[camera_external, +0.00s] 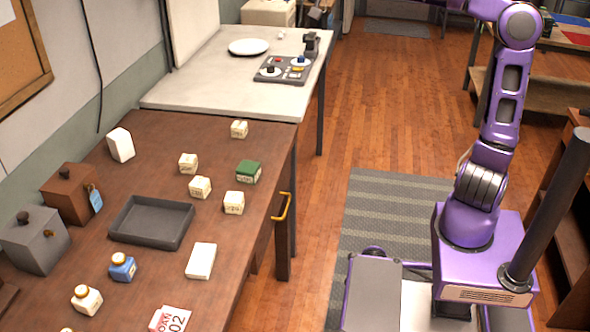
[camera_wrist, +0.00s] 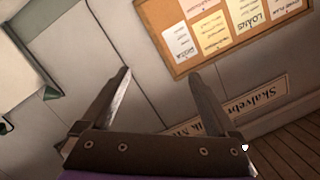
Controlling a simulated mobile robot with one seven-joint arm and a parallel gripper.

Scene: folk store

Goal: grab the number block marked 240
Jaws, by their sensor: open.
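Several small cream blocks with dark markings stand on the brown wooden table: one near the far edge (camera_external: 239,130), one at the left (camera_external: 188,164), one in the middle (camera_external: 200,188) and one nearer the right edge (camera_external: 233,203). Their markings are too small to read, so I cannot tell which one is 240. A green-topped block (camera_external: 248,172) stands among them. My gripper (camera_wrist: 160,90) is open and empty in the wrist view, facing a wall. No block shows in that view. The gripper is out of frame in the external view.
The wrist view shows a notice board (camera_wrist: 247,42).

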